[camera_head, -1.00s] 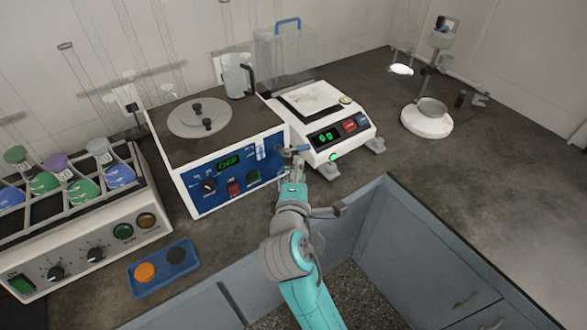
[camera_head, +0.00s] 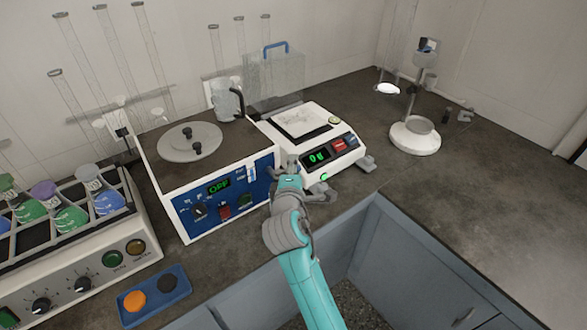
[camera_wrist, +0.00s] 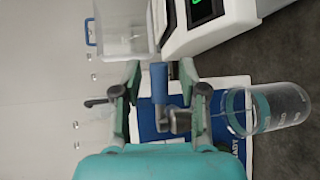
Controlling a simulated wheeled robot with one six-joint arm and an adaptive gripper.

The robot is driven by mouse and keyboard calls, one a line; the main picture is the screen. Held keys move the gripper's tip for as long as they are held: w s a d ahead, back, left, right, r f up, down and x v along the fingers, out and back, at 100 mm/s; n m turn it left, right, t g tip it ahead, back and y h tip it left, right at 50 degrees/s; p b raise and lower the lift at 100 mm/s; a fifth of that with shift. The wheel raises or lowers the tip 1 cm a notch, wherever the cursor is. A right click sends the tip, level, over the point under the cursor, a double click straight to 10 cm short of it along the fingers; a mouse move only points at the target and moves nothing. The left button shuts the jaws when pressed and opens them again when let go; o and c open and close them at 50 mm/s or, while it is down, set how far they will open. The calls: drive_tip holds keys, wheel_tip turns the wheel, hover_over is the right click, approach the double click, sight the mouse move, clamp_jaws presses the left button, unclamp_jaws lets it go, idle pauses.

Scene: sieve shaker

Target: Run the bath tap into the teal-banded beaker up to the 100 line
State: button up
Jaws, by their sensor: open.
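The bath (camera_head: 262,190) is a white box with a blue front panel and a green OFF display. Its tap has a blue lever (camera_wrist: 159,82) and a grey metal body (camera_wrist: 176,121), seen in the wrist view. My gripper (camera_wrist: 160,76) is open, with one finger on each side of the blue lever. The clear teal-banded beaker (camera_wrist: 290,108) is beside the tap in the sideways wrist view. Its water level cannot be told. My arm hides it in the head view.
A balance (camera_head: 345,160) stands right of the bath. A round-based stand (camera_head: 415,140) is at the right; the bench front there is clear.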

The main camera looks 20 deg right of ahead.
clamp_jaws()
drive_tip(key=shift+w+n+y, duration=0.15)
drive_tip(key=shift+n+y, duration=0.35)
drive_tip(key=shift+y, duration=0.2)
drive_tip(key=shift+w+a+n+t+y, duration=0.1)
drive_tip(key=shift+w+n+t+y, duration=0.15)
drive_tip(key=shift+n+y, duration=0.5)
drive_tip(key=shift+w+a+n+t+y, duration=0.1)
drive_tip(key=shift+w+n+t+y, duration=0.15)
drive_tip(key=shift+n+y, duration=0.5)
unclamp_jaws()
